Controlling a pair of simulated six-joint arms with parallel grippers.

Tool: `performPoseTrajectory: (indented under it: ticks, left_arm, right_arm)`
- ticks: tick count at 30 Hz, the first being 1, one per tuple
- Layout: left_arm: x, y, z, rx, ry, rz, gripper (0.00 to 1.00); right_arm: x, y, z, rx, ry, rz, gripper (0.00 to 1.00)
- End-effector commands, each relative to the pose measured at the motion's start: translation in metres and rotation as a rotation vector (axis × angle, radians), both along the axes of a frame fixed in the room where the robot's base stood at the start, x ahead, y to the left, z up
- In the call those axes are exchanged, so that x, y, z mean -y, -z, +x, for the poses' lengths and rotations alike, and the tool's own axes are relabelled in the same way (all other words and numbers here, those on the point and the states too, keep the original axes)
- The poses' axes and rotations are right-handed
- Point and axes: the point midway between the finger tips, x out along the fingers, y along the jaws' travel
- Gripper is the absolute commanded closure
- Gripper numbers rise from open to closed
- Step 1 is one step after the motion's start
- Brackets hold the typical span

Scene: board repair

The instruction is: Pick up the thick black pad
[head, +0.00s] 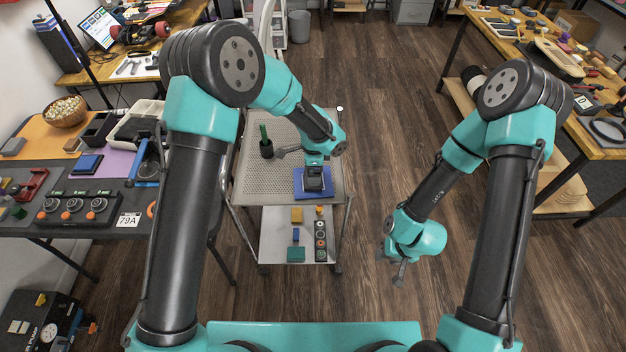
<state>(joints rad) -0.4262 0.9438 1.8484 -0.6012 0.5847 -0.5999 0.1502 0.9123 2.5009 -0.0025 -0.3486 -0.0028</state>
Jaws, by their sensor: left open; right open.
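My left gripper (314,186) points down over a blue mat (299,192) on the upper shelf of the cart (241,190). It is open; its dark fingers and body cover the middle of the mat. I cannot make out a thick black pad apart from the dark gripper, and anything between or under the fingers is hidden. My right gripper (398,272) is open and empty, hanging over the wood floor to the right of the cart.
A dark green bottle-like item (265,142) stands on the cart, left of the mat. The lower shelf (281,222) holds small coloured blocks and a strip of rings. A grey bench (122,190) stands left; a wooden table (590,142) stands right. Floor right of the cart is clear.

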Motion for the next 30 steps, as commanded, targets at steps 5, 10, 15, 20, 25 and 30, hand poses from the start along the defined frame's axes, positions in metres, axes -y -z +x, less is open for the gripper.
performPoseTrajectory:
  ticks: [5, 10, 15, 20, 25, 30]
  left_arm:
    - [-0.001, 0.007, 0.0, -0.001, -0.001, 0.001, 0.0]
    - [-0.003, 0.029, 0.001, -0.003, 0.0, 0.001, 0.0]
    - [-0.003, 0.048, 0.001, -0.001, 0.0, 0.001, 0.0]
    - [-0.003, 0.052, 0.001, 0.001, 0.0, -0.001, 0.0]
    - [-0.003, 0.052, 0.001, 0.001, 0.0, 0.0, 0.0]
    - [-0.003, 0.052, 0.001, 0.0, 0.0, 0.0, 0.0]
  right_arm:
    - [0.0, 0.0, 0.0, 0.0, 0.0, 0.0, 0.57]
    - [0.0, 0.0, 0.0, 0.0, 0.0, 0.0, 0.57]
    - [0.0, 0.0, 0.0, 0.0, 0.0, 0.0, 0.57]
    - [0.0, 0.0, 0.0, 0.0, 0.0, 0.0, 0.57]
    - [0.0, 0.0, 0.0, 0.0, 0.0, 0.0, 0.57]
    - [0.0, 0.0, 0.0, 0.0, 0.0, 0.0, 0.57]
